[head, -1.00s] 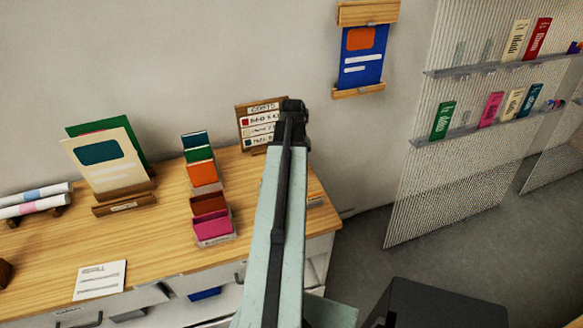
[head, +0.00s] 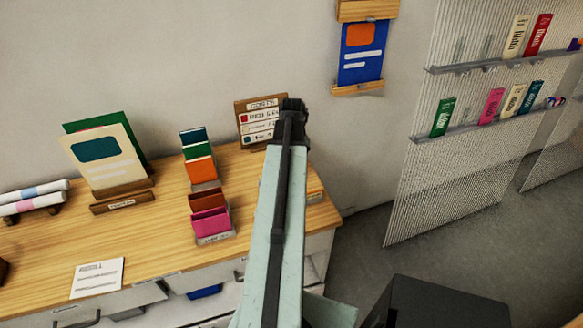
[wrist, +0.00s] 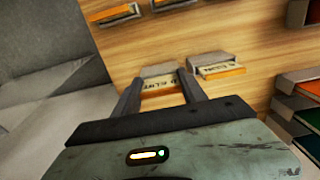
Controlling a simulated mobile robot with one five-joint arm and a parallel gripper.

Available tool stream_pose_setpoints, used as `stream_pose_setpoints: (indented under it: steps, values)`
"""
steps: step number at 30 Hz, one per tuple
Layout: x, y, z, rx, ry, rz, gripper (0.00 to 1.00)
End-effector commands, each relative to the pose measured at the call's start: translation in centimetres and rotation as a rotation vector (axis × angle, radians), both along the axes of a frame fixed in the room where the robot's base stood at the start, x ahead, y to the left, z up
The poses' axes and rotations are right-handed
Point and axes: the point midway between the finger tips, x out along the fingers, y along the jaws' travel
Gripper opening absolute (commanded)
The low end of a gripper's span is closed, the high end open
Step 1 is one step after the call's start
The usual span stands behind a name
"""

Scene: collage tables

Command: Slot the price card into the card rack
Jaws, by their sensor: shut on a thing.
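My gripper (wrist: 157,88) reaches over the wooden tabletop, its two fingers on either side of a small card (wrist: 159,84) with dark lettering and an orange edge. It is shut on this card, which I take to be the price card. A grey holder piece (wrist: 158,70) is just beyond the card; whether the card sits in it is unclear. A similar lettered card (wrist: 222,70) stands in a grey holder to the right. In the head view my gripper (head: 291,104) is in front of the costs board, and my arm hides the held card. Which holder is the card rack is unclear.
The costs board (head: 257,120) leans at the table's back. Coloured folders (head: 205,195) stand in a row left of my arm. A cream and green display (head: 105,160) and rolled papers (head: 35,200) are further left. More grey holders with orange cards (wrist: 110,13) show.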

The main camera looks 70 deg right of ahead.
Motion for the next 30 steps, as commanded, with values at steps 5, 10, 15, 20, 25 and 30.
stream_pose_setpoints:
  steps: [5,10,15,20,25,30]
  values:
    - [0.01,0.0,-0.04,0.0,0.0,0.0,0.12]
    - [0.02,0.0,-0.65,0.0,0.0,0.0,0.12]
    - [0.02,0.02,-0.64,0.0,0.0,0.001,0.52]
    - [0.03,0.01,-0.64,0.0,0.0,0.001,0.74]
    - [0.04,0.01,-0.63,0.0,0.0,0.001,0.74]
    - [0.08,0.04,-0.63,0.001,-0.001,0.001,0.93]
